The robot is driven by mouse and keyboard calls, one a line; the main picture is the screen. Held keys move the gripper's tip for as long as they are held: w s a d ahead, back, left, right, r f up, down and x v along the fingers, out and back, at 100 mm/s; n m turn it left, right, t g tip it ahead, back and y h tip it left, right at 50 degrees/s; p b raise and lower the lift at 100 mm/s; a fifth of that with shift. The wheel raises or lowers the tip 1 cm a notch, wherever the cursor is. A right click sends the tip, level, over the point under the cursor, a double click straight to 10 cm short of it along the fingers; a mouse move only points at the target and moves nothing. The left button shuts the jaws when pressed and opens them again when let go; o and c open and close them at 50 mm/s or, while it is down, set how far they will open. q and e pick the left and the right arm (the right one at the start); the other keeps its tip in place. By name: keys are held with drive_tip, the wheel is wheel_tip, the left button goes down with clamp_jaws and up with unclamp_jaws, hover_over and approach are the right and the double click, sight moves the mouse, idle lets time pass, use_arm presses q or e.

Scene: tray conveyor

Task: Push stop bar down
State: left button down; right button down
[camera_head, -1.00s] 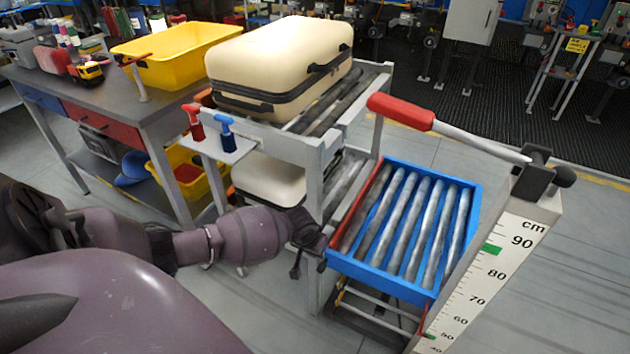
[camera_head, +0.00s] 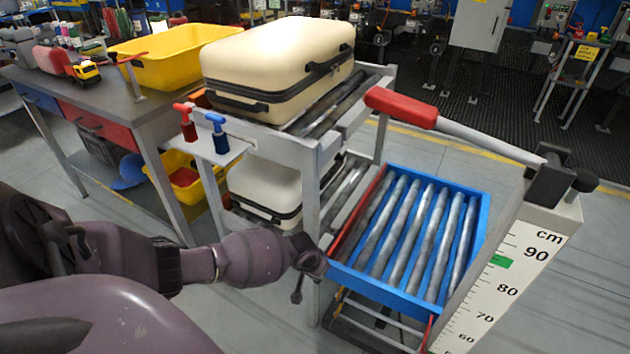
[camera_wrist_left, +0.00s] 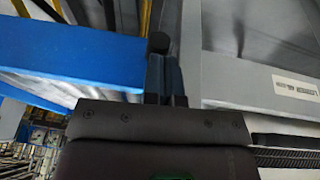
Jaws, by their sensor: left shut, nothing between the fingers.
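A thin red bar (camera_head: 362,214), likely the stop bar, runs along the left side of the blue roller tray (camera_head: 390,289), beside the grey rack. It looks raised above the rollers. My left gripper (camera_head: 316,264) is at the near left corner of the tray, close to the near end of the bar. In the left wrist view its fingers (camera_wrist_left: 163,70) are shut and empty. My right gripper is not in view.
A cream suitcase (camera_head: 270,62) lies on the rack's upper rollers, another (camera_head: 265,185) below. A red-handled lever (camera_head: 402,107) sits on the scale column (camera_head: 515,275) at right. Red and blue hand valves (camera_head: 217,132) stand on a small shelf. The tray's rollers are bare.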

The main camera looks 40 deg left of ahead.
use_arm(q)
drive_tip(key=shift+f, duration=0.3)
drive_tip(key=f+b, duration=0.2)
drive_tip(key=f, duration=0.2)
drive_tip(key=shift+s+f, duration=0.2)
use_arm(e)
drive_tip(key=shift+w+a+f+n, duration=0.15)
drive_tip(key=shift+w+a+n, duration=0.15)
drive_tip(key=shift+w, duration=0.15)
use_arm(q)
drive_tip(key=shift+r, duration=0.1)
